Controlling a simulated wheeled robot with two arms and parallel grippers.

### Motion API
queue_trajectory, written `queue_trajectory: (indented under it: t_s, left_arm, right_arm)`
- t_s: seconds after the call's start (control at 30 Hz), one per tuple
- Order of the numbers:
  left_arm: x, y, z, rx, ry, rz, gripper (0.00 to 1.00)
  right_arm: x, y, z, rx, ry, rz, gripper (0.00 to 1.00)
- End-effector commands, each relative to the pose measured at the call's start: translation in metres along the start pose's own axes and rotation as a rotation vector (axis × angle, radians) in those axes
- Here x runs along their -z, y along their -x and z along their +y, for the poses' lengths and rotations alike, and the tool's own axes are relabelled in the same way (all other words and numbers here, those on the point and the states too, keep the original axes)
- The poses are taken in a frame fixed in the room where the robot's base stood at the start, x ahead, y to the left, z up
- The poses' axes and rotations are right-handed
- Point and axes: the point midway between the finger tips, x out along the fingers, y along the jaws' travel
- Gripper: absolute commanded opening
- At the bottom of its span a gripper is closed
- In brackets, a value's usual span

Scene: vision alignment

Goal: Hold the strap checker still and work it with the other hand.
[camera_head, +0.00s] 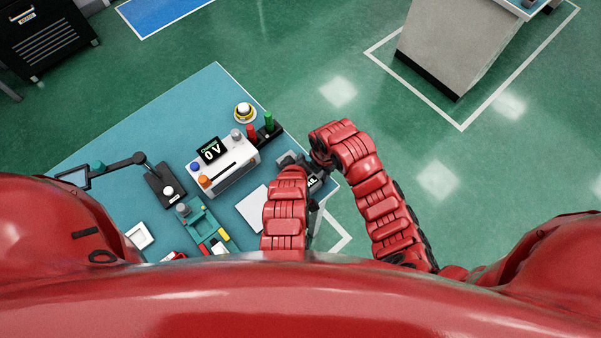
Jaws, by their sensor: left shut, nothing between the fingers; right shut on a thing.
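The strap checker (312,182) is a small dark device at the right corner of the teal bench, with a partly covered display whose visible letters look like "AIL". My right gripper (317,168) comes down over it from the upper right and is shut on it, though the hand hides the grip. My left gripper (287,159) is shut and empty just left of the checker, close to it. I cannot tell whether its fingertips touch the checker. Both red hands and forearms hide much of the device.
Open floor lies right of the bench.

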Motion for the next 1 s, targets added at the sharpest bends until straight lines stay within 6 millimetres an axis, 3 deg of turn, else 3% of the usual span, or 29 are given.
queue_trajectory:
  t_s: [0.2, 0.23, 0.4, 0.77, 1.0]
  left_arm:
    - [0.0, 0.0, 0.0, 0.0, 0.0, 0.0, 0.0]
    - [0.0, 0.0, 0.0, 0.0, 0.0, 0.0, 0.0]
    - [0.0, 0.0, 0.0, 0.0, 0.0, 0.0, 0.0]
    - [0.0, 0.0, 0.0, 0.0, 0.0, 0.001, 0.0]
    - [0.0, 0.0, 0.0, 0.0, 0.0, 0.001, 0.0]
  right_arm:
    - [0.0, 0.0, 0.0, 0.0, 0.0, 0.0, 0.0]
    - [0.0, 0.0, 0.0, 0.0, 0.0, 0.0, 0.33]
    - [0.0, 0.0, 0.0, 0.0, 0.0, 0.0, 0.64]
    - [0.0, 0.003, 0.001, -0.002, 0.0, 0.0, 0.65]
    - [-0.001, 0.041, 0.002, -0.008, 0.0, -0.001, 0.65]
